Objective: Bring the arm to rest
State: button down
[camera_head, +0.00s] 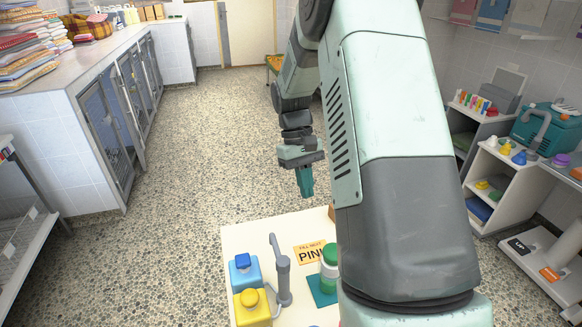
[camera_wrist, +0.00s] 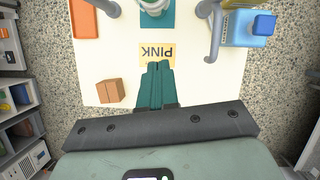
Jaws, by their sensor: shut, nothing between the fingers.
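My gripper (camera_head: 306,181) hangs in the air beyond the white table (camera_head: 240,240), fingers pointing down, left of my large arm link. In the wrist view my gripper (camera_wrist: 158,72) shows its two green fingers pressed together, with nothing between them. They appear in front of the table's edge, just below an orange "PINK" card (camera_wrist: 158,54). My arm is raised and bent, and its links hide much of the table's right side in the head view.
On the table are a blue container (camera_head: 244,272), a yellow one (camera_head: 251,306), a grey post (camera_head: 283,280), a green-and-white bottle (camera_head: 329,268) and a brown box (camera_wrist: 110,92). Kennels (camera_head: 108,130) line the left; shelves (camera_head: 500,165) stand right. The speckled floor between is clear.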

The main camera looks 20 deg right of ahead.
jog(key=s+a+r+t, duration=0.2)
jog(key=s+r, duration=0.3)
jog(key=r, duration=0.4)
jog(key=s+a+r+t, duration=0.3)
jog(key=s+r, duration=0.1)
jog(key=r, duration=0.5)
jog(key=s+a+r+m+t, duration=0.1)
jog(key=s+r+t, duration=0.1)
jog(key=s, duration=0.5)
jog(key=s+a+r+t, duration=0.2)
jog(key=s+t, duration=0.1)
jog(key=s, duration=0.5)
jog(key=shift+r+m+y, duration=0.4)
